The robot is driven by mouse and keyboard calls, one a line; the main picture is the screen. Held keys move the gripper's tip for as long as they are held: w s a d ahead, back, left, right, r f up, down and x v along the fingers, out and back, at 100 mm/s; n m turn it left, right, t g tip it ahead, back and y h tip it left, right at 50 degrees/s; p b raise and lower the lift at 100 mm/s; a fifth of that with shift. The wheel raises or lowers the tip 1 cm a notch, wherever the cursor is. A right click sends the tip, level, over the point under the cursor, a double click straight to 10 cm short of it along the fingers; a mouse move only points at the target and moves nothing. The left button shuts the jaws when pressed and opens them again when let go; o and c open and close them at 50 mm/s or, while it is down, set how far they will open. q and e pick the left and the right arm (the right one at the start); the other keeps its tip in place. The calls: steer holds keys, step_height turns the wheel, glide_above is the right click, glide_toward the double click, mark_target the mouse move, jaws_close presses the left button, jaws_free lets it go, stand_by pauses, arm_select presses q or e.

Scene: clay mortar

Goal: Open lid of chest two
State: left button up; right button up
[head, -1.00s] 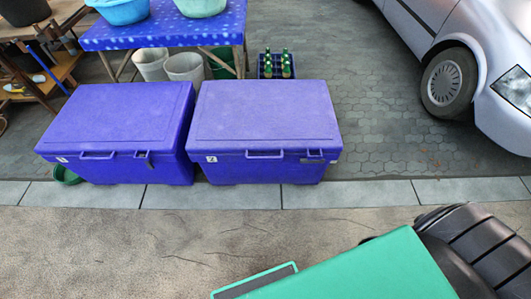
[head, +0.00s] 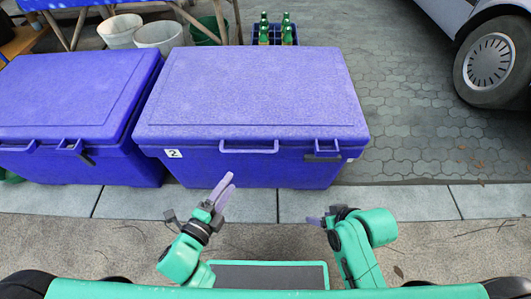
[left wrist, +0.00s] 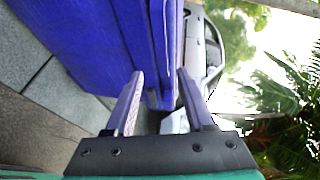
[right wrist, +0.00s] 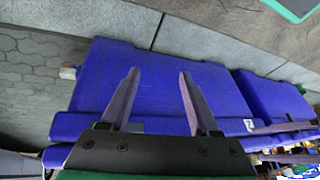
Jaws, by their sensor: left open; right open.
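Chest two (head: 250,95), a blue box with a "2" label, stands in front of me with its lid shut. My left gripper (head: 222,190) is open and empty, in front of the chest's lower left front. In the left wrist view its fingers (left wrist: 158,92) point along the chest front. My right gripper (head: 325,218) is open and empty, in front of the chest's lower right. In the right wrist view its fingers (right wrist: 157,90) point towards the chest (right wrist: 165,75).
Another blue chest (head: 70,90) stands close by on the left. A crate of green bottles (head: 276,32) and white buckets (head: 158,36) are behind. A car (head: 490,60) is at the back right. A kerb (head: 240,204) runs before the chests.

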mark_target(248, 154)
arm_select(q)
steer(key=b+x, duration=0.2)
steer(key=x, duration=1)
steer(key=shift+w+d+f+b, duration=0.1)
steer(key=shift+w+b, duration=0.2)
steer(key=shift+w, duration=0.1)
steer(key=shift+w+d, duration=0.2)
steer(key=shift+w, duration=0.25)
jaws_close()
arm_select(e)
steer(key=w+a+f+t+y, duration=0.2)
steer(key=a+f+t, duration=0.1)
steer(key=a, duration=0.3)
steer(key=shift+a+t+y, duration=0.25)
steer(key=shift+t+y, duration=0.05)
steer(key=shift+t, duration=0.1)
steer(key=shift+w+f, duration=0.1)
steer(key=shift+w, duration=0.05)
